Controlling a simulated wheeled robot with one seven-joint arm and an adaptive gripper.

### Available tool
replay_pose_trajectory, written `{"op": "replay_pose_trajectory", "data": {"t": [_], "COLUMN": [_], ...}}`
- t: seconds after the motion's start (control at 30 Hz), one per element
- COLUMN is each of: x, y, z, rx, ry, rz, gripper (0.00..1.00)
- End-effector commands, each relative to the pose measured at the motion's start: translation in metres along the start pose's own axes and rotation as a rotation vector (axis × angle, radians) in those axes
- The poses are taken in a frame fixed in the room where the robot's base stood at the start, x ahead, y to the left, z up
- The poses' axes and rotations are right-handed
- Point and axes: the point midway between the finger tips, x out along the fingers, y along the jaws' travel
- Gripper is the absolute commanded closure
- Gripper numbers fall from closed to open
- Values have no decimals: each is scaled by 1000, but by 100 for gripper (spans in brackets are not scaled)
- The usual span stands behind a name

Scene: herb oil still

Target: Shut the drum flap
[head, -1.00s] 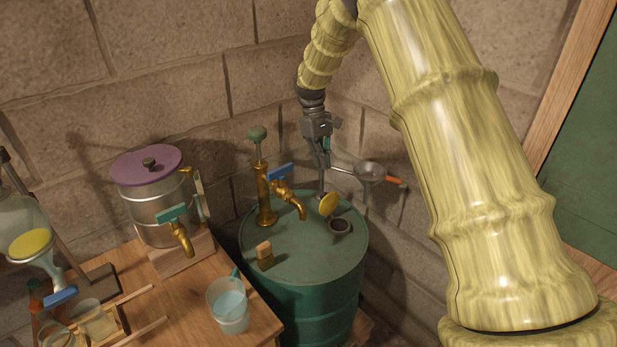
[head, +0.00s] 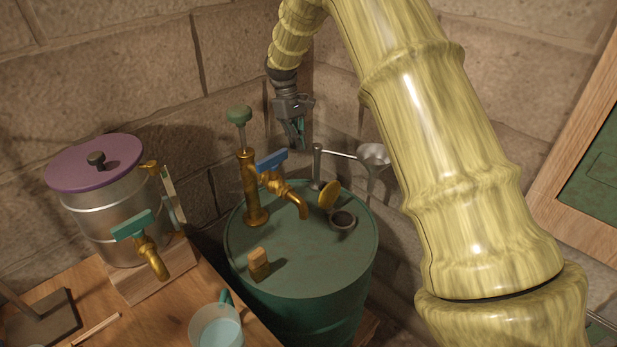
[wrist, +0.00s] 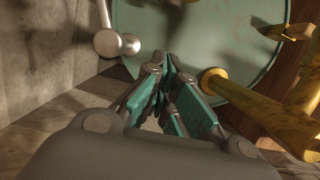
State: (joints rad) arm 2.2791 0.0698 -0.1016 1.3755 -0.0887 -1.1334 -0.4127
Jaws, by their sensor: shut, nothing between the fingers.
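The drum flap (head: 329,194) is a small yellow disc on the green drum's top (head: 290,250). It stands tilted up beside the round dark-rimmed opening (head: 342,220), leaving the hole uncovered. My gripper (head: 298,146) is shut and empty, above the far side of the drum, behind the flap and close to the blue-handled brass tap (head: 285,185). In the wrist view its teal fingers (wrist: 167,68) point toward the drum top (wrist: 200,35). I cannot make out the flap clearly in the wrist view.
A brass pump (head: 250,185) stands left of the tap. A post with a side rod holds a grey funnel (head: 374,155) at the drum's back right. A wooden block (head: 259,264) sits on the drum. A steel pot (head: 105,205) and a cup (head: 217,328) stand on the left table.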

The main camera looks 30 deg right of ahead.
Motion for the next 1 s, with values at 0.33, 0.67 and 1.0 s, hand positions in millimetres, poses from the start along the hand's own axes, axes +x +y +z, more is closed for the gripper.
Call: {"op": "replay_pose_trajectory", "data": {"t": [0.33, 0.67, 1.0], "x": [34, 89, 107], "y": [-1, 1, 1], "z": [0, 2, 32], "rx": [-1, 2, 2], "ry": [-3, -3, 0], "rz": [-1, -2, -1], "gripper": [100, 100, 100]}}
